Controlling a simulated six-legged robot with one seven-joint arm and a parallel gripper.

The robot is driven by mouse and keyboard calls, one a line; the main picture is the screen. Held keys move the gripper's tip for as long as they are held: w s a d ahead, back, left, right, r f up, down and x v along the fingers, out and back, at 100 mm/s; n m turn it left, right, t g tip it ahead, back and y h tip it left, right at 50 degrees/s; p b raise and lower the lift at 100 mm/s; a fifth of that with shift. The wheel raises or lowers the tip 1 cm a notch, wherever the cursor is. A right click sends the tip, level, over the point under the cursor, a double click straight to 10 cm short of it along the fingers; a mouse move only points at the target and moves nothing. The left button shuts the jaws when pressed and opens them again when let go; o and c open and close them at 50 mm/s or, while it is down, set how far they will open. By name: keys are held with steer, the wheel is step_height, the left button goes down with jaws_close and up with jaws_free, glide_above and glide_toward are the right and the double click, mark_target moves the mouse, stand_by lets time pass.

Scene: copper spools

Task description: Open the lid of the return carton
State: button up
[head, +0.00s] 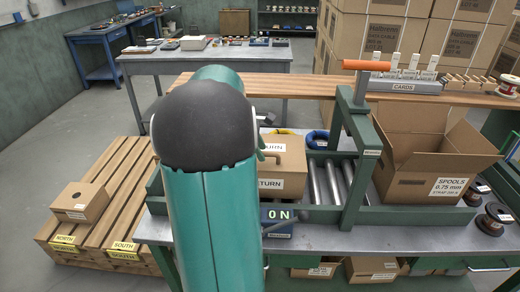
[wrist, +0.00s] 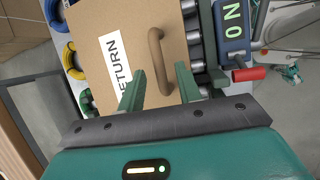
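The return carton (head: 290,182) is a tan box on the bench, partly hidden behind my arm in the head view. Its lid (wrist: 185,25) looks shut in the wrist view and has a white RETURN label (wrist: 114,62) and a brown arched handle (wrist: 155,50). My gripper (wrist: 161,85) is open, its two green fingers apart on either side of the handle's near end. Nothing shows clamped between them. In the head view my arm hides most of the gripper.
A lit ON display (head: 278,214) stands just in front of the carton. Rollers (head: 327,182) and a green frame with an orange bar (head: 368,65) are to its right, then an open spools carton (head: 415,185). Blue (head: 317,139) and yellow rings lie behind. A pallet (head: 110,185) is left.

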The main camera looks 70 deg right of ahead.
steer(key=shift+f, duration=0.15)
jaws_close()
steer(key=shift+d, duration=0.1)
